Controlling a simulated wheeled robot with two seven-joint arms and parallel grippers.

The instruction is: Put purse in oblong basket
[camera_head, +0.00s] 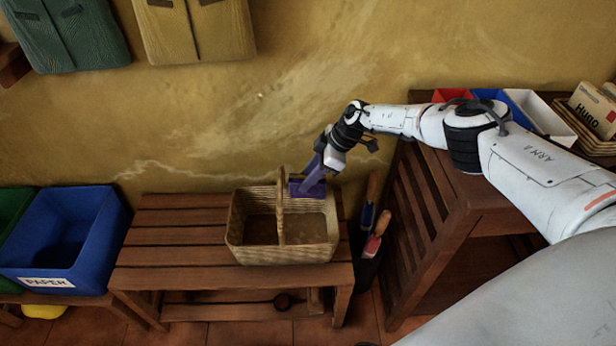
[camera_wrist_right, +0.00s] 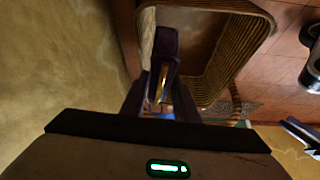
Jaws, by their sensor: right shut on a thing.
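The purple purse (camera_head: 307,189) is at the back right rim of the oblong wicker basket (camera_head: 290,255). My right gripper (camera_head: 315,176) is shut on the purse from above. In the right wrist view the dark purple purse (camera_wrist_right: 164,48) sits between the fingers (camera_wrist_right: 160,98), with the basket's woven wall (camera_wrist_right: 232,52) around and beyond it. The purse appears to be at or just inside the basket's back edge, to the right of the arched handle. I cannot tell whether it touches the basket floor. The visible basket inside looks empty otherwise. My left gripper is out of view.
The basket stands on a slatted wooden bench (camera_head: 170,247) against the yellow wall. A blue bin (camera_head: 65,240) is at the left. Garden tools (camera_head: 372,240) and a wooden slatted stand (camera_head: 425,215) are close on the right. The bench left of the basket is clear.

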